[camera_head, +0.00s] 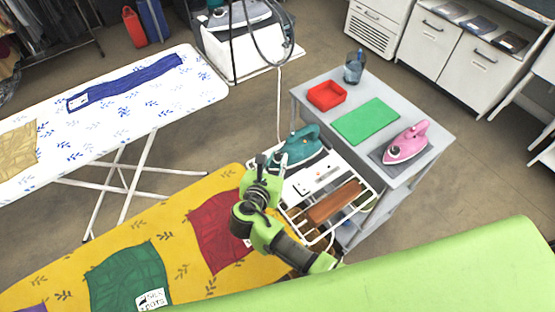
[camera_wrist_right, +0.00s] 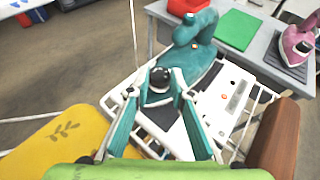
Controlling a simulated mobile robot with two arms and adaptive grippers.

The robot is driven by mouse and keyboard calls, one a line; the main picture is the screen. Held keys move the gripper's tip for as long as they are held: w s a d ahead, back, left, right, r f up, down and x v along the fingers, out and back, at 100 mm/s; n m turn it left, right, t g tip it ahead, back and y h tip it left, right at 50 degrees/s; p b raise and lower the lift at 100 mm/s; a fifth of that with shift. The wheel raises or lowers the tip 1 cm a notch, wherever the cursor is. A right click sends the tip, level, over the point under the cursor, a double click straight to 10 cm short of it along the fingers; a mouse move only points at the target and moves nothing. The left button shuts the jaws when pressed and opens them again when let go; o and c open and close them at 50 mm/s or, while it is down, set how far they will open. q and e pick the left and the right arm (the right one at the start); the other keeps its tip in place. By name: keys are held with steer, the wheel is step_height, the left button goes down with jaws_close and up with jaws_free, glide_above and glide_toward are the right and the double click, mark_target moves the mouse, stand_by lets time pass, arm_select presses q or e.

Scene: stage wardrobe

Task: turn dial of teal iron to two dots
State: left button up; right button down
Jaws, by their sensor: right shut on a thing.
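The teal iron (camera_head: 304,145) rests on a white iron rest (camera_head: 318,180) at the end of the yellow ironing board; it also shows in the right wrist view (camera_wrist_right: 196,58). A round black dial (camera_wrist_right: 160,75) sits low on the iron's near end. My right gripper (camera_head: 277,160) reaches over the board to the iron. In the right wrist view its fingertips (camera_wrist_right: 162,88) stand on either side of the dial and are shut on it. The dial's dots and pointer are too small to read. My left gripper is not in view.
A brown wooden block (camera_head: 334,204) lies on the rack near my arm. A lime-green surface (camera_head: 430,270) fills the lower right.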

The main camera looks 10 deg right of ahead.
steer(key=shift+m+h, duration=0.3)
steer(key=c, duration=1.8)
jaws_free()
steer(key=v, duration=1.2)
steer(key=shift+w+r, duration=0.15)
